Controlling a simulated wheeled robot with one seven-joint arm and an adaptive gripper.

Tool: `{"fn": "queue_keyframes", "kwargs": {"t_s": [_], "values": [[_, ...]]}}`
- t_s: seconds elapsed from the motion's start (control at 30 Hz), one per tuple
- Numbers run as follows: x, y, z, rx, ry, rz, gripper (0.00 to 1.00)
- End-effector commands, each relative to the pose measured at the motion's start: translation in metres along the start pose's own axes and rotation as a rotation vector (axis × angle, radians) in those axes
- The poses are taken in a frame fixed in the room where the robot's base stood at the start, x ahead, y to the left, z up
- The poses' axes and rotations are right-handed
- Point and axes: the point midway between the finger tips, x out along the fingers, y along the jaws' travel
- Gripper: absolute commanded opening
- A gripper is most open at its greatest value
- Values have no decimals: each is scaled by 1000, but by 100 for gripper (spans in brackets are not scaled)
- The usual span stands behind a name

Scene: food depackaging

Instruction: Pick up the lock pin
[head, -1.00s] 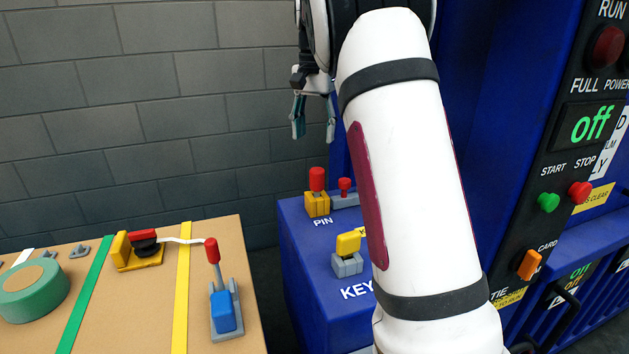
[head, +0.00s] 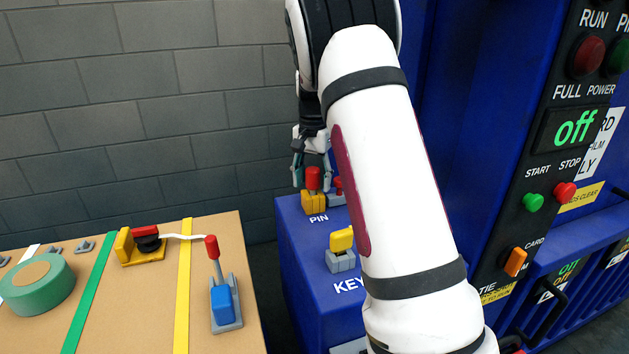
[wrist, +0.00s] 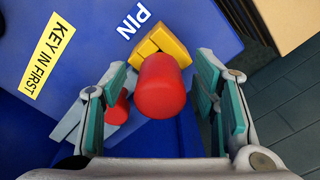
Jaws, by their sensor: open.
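The lock pin (head: 313,178) has a red cylindrical head and stands upright in a yellow block (head: 314,203) beside the word PIN on the blue machine ledge. In the wrist view the red pin head (wrist: 161,86) sits between my two fingers, nearer the camera than the yellow block (wrist: 166,43). My gripper (head: 311,168) is open around the pin head, with visible gaps to the fingers (wrist: 160,105). A smaller red knob (wrist: 119,107) on a grey base stands beside the pin, close to the left finger.
A yellow key (head: 342,240) in a grey holder stands nearer on the ledge. The blue machine with its control panel (head: 550,150) rises at right. A brown table (head: 130,310) at left holds green tape (head: 38,290) and a red-handled clamp (head: 216,262). A grey wall stands behind.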

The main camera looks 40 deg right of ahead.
Motion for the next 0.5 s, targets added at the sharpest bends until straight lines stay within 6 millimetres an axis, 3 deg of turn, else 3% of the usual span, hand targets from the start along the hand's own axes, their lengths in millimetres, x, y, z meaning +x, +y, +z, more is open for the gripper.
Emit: {"fn": "queue_keyframes", "kwargs": {"t_s": [0.27, 0.5], "values": [[4, 0, 0, 0, 0, 0, 55], [4, 0, 0, 0, 0, 0, 2]]}}
